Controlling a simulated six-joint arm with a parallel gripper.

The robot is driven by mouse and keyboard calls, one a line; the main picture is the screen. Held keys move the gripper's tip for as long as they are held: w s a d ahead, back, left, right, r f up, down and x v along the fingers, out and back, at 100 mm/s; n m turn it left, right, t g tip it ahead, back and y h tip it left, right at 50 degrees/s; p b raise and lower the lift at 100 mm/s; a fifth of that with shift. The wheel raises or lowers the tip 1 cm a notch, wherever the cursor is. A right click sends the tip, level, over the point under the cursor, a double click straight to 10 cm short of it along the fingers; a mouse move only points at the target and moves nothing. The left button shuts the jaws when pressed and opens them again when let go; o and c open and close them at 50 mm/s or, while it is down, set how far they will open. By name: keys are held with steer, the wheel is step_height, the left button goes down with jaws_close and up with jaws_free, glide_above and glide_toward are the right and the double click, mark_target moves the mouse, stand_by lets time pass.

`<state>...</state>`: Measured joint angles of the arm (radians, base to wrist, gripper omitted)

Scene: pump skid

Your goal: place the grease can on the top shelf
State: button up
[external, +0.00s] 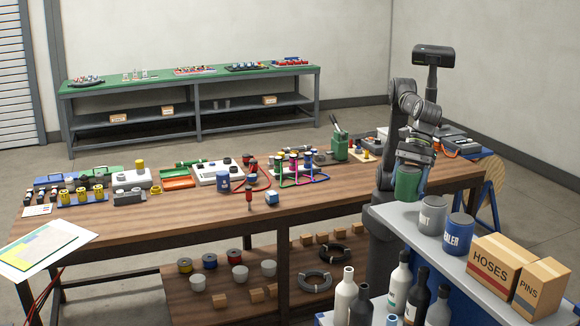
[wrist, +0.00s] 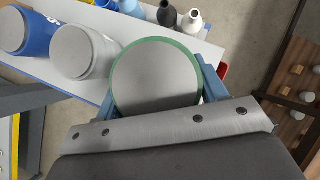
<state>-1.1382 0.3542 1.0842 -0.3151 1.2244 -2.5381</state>
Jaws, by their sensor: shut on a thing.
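A green can with a grey lid (external: 406,184) is held upright in my gripper (external: 409,174), which is shut on it. I take it for the grease can; no label on it can be read. In the wrist view its round grey lid (wrist: 155,76) sits between my blue fingers. The can is at the far left end of the grey top shelf (external: 399,221), beside a grey can. I cannot tell whether its base touches the shelf.
On the shelf stand a grey can (external: 432,215), a blue can (external: 458,233) and cartons marked HOSES (external: 491,266) and PINS (external: 541,289). Several bottles (external: 397,287) stand lower, in front. The wooden bench (external: 330,205) behind is crowded.

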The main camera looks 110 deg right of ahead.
mark_target(411, 195)
steer(key=shift+s+a+f, duration=0.25)
steer(key=shift+a+f, duration=0.1)
steer(key=shift+a, duration=0.2)
steer(key=shift+f, duration=1.95)
steer(key=shift+f, duration=0.1)
steer(key=o, duration=1.3)
steer(key=shift+f, duration=0.1)
steer(key=shift+c, duration=0.2)
steer(key=shift+r, duration=0.2)
steer(key=v, duration=1.2)
steer(key=shift+f, duration=0.1)
